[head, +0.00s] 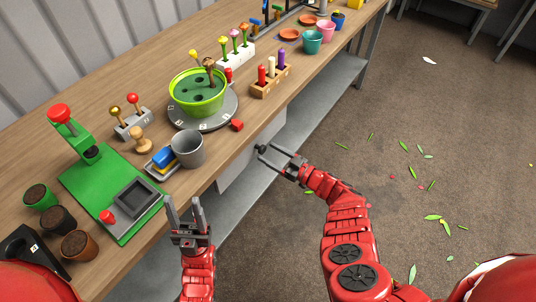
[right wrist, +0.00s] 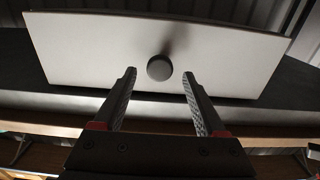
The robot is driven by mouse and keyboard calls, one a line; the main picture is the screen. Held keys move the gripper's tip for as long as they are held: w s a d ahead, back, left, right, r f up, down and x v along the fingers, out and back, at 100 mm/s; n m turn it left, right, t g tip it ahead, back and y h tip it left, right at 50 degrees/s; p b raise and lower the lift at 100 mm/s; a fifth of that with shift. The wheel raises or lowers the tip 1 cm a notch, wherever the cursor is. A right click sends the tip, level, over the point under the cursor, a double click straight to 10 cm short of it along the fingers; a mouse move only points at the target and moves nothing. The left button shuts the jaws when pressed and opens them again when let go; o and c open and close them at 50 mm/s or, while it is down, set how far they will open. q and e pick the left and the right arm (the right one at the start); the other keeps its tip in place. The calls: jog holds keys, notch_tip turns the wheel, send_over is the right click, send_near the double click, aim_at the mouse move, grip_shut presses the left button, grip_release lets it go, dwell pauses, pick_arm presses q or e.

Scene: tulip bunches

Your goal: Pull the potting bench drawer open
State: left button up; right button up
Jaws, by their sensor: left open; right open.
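The drawer's pale grey front (head: 240,168) hangs under the front edge of the potting bench (head: 160,207). In the right wrist view the drawer front (right wrist: 100,50) fills the upper part, with a dark round knob (right wrist: 159,68) in its middle. My right gripper (head: 265,155) is open and faces the drawer front. In the right wrist view the fingers of my right gripper (right wrist: 158,85) point toward the knob, one to each side, with nothing between them. The knob is hard to make out in the head view. My left gripper (head: 184,205) is open and empty by the bench's front edge.
A lower shelf (head: 310,105) runs under the bench. The floor (head: 390,140) at right is open, with scattered leaves.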

jog(key=shift+w+a, duration=0.45)
jog(key=shift+a, duration=0.1)
grip_shut()
dwell(1.1)
